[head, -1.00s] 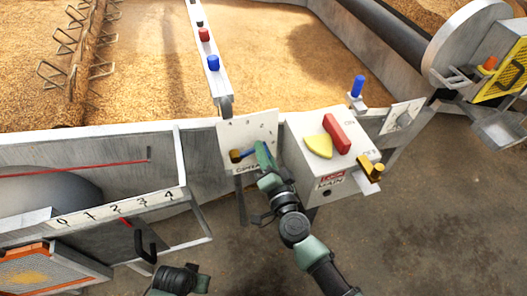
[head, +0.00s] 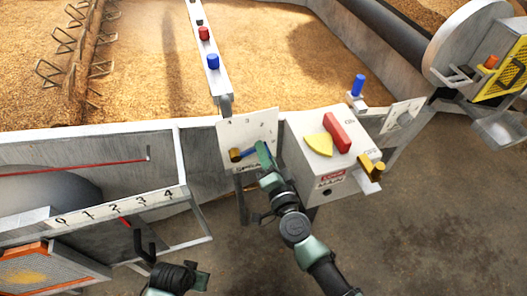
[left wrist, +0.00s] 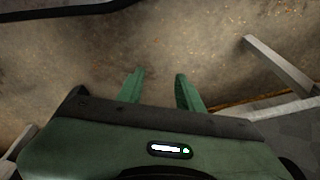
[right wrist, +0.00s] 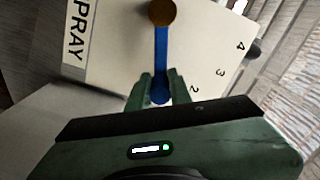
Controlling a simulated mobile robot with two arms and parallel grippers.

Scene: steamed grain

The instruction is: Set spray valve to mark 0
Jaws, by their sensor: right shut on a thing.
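The spray valve is a white panel (right wrist: 115,45) with a blue lever (right wrist: 161,58) on an orange-brown pivot (right wrist: 161,12). The panel (head: 235,130) is also in the head view, at the trough's front wall. My right gripper (head: 262,150) is shut on the lever's free end; its fingers (right wrist: 160,90) lie on both sides of it in the right wrist view. Marks 2, 3 and 4 show to the right of the lever there, with 2 nearest. Mark 0 is not visible. My left gripper (left wrist: 158,82) is open and empty over the floor.
A white box (head: 310,170) with a red handle and a yellow pointer stands right of the panel. Grain fills the trough behind. Bare floor lies at the lower right.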

